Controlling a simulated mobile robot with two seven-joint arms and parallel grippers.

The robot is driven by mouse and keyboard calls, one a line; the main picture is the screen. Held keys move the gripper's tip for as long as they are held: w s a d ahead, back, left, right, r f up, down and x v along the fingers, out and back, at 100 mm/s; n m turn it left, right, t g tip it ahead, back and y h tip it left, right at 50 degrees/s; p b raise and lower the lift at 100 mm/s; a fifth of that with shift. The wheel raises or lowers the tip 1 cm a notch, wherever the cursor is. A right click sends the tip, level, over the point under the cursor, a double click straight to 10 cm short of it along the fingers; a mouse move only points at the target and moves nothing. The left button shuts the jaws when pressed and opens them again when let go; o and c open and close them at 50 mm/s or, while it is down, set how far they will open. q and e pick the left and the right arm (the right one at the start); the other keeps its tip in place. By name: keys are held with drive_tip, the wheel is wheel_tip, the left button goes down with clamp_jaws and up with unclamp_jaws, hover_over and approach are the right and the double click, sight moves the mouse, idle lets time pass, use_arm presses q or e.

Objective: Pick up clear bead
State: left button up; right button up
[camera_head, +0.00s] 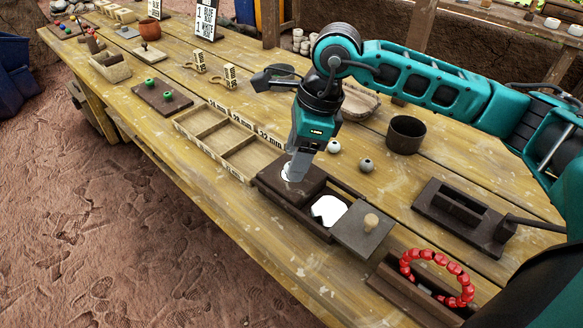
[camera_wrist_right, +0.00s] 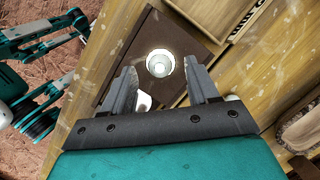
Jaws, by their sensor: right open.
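My right gripper (camera_head: 291,176) reaches down over a dark box with a lit round opening (camera_head: 286,172). In the right wrist view the open fingers (camera_wrist_right: 161,85) stand on either side of this opening, with nothing between them that I can see held. A clear, glassy round shape that looks like the clear bead (camera_wrist_right: 160,64) sits in the bright opening; glare blurs its outline. In the head view the fingers partly hide it. My left gripper is not seen.
A white bead (camera_head: 333,147) and a grey bead (camera_head: 366,165) lie behind the box. A dark cup (camera_head: 405,135) stands farther right. An open sorting tray (camera_head: 243,170) lies left of the box.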

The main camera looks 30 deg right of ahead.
drive_tip(key=shift+x, duration=0.8)
drive_tip(key=shift+c, duration=0.2)
clamp_jaws()
